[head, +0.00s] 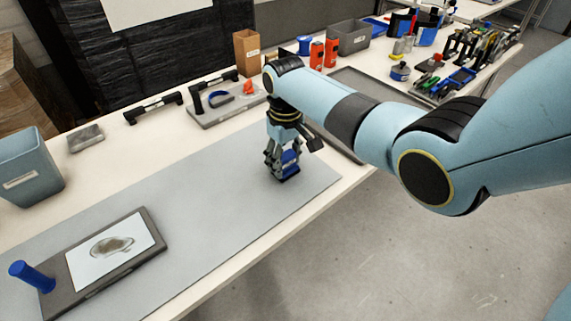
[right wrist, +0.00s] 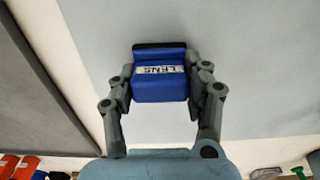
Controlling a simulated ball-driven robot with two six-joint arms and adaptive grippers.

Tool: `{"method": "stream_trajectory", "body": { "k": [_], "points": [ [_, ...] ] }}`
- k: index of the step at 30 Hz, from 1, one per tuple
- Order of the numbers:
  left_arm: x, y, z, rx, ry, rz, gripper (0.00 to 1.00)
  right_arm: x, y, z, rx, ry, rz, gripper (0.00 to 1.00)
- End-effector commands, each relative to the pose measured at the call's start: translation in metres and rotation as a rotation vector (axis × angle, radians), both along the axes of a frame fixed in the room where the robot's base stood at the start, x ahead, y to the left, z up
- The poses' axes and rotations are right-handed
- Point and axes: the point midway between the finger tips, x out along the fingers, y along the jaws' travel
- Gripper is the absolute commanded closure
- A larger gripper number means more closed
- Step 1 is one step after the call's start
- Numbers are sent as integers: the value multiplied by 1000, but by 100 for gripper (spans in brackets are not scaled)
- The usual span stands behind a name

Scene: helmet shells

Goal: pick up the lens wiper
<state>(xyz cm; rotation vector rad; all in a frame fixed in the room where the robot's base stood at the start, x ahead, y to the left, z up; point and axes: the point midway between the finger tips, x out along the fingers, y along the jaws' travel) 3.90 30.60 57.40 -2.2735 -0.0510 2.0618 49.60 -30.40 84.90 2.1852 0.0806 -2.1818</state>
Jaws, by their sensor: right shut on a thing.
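The lens wiper is a blue block with a white label reading "LENS" and a black edge. In the right wrist view the lens wiper (right wrist: 158,88) sits between the two fingers of my right gripper (right wrist: 160,90), which is shut on it. In the head view the lens wiper (head: 290,163) shows low between the fingers of my right gripper (head: 284,168), over the right end of the grey mat (head: 200,190). I cannot tell whether it touches the mat. My left gripper is not in view.
A dark board (head: 150,258) with a stained white sheet and a blue cylinder (head: 32,276) lie at the left front. A grey-blue bin (head: 28,168) stands at the left. Black handles and a grey tray (head: 225,108) are behind. The mat's middle is clear.

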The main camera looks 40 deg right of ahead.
Motion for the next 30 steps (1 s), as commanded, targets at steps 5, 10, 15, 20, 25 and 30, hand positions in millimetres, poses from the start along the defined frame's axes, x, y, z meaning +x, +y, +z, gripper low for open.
{"method": "stream_trajectory", "body": {
  "k": [5,10,15,20,25,30],
  "points": [
    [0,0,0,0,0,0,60,-1,0,-1,0,3,0,83],
    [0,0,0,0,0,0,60,-1,0,-1,0,3,0,83],
    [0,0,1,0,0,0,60,0,0,9,0,0,0,83],
    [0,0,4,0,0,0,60,0,-1,35,-1,-2,-1,83],
    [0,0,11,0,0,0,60,-31,-12,59,-4,3,0,83],
    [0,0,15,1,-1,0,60,-68,-25,82,-5,1,1,83]
  ]
}}
